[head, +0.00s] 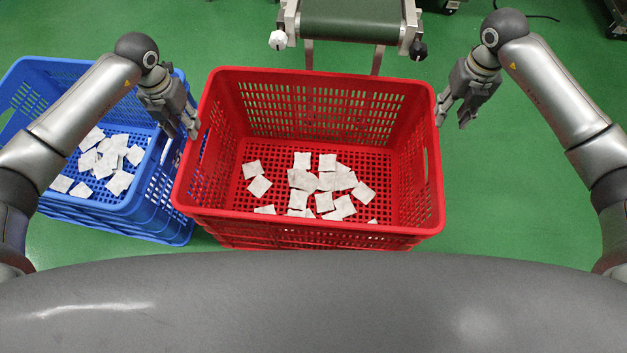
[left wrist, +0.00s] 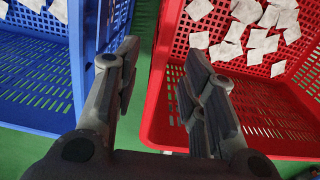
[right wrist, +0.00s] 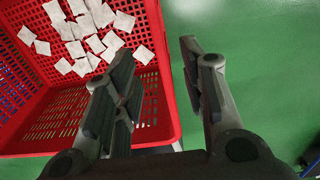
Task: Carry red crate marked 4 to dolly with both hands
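The red crate (head: 310,228) stands in front of me with several white teabags (head: 325,183) on its slatted floor. No number on it can be read. My left gripper (head: 192,128) is open at the crate's left rim; in the left wrist view the red left wall (left wrist: 160,75) shows between its fingers (left wrist: 160,65). My right gripper (head: 452,115) is open at the right rim; in the right wrist view the red right wall (right wrist: 160,70) shows between its fingers (right wrist: 158,65). Neither gripper visibly grips the rim. I see no dolly.
A blue crate (head: 168,215) with several teabags stands close at the left of the red crate, leaving a narrow gap. A green conveyor (head: 350,18) on metal legs is behind the red crate. The green floor (head: 520,190) at the right is clear.

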